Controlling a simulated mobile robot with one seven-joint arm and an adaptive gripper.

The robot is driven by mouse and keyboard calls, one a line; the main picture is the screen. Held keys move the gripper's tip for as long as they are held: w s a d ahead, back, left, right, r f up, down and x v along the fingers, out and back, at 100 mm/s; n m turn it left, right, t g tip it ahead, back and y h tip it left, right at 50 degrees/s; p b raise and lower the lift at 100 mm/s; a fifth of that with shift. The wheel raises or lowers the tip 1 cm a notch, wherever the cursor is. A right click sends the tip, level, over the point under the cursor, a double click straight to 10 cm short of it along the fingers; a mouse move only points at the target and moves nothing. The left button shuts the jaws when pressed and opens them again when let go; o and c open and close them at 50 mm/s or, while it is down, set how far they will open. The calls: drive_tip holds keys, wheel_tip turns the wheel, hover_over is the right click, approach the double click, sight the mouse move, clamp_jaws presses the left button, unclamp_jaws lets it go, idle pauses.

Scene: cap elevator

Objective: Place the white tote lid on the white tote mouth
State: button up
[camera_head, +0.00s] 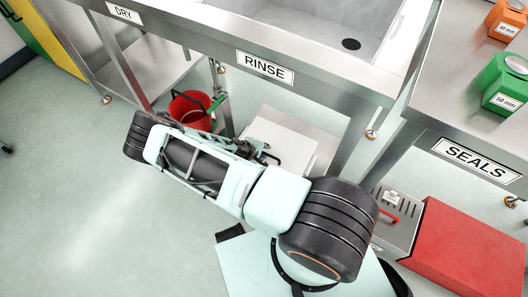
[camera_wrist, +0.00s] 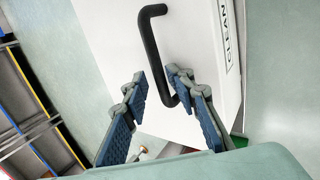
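A flat white panel with a black bar handle (camera_wrist: 152,42) fills much of the wrist view; I take it as the white tote lid (camera_wrist: 105,50). A strip reading "CLEAN" runs along its right side. In the head view a white top (camera_head: 298,138) shows under the RINSE bench, partly hidden by my arm. My gripper (camera_wrist: 160,85) has its two blue-padded fingers apart, with the lower end of the handle between them. I see a gap beside the handle, so the fingers are not closed on it. I cannot make out a separate tote mouth.
A red bucket (camera_head: 188,108) stands left of the white top. The RINSE bench (camera_head: 300,75) and its legs are close above and right. A grey case (camera_head: 395,222) and a red box (camera_head: 465,248) sit under the SEALS bench (camera_head: 455,130). Floor at left is clear.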

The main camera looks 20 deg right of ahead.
drive_tip(key=p+v, duration=0.3)
drive_tip(key=v, duration=0.9)
drive_tip(key=shift+a, duration=0.1)
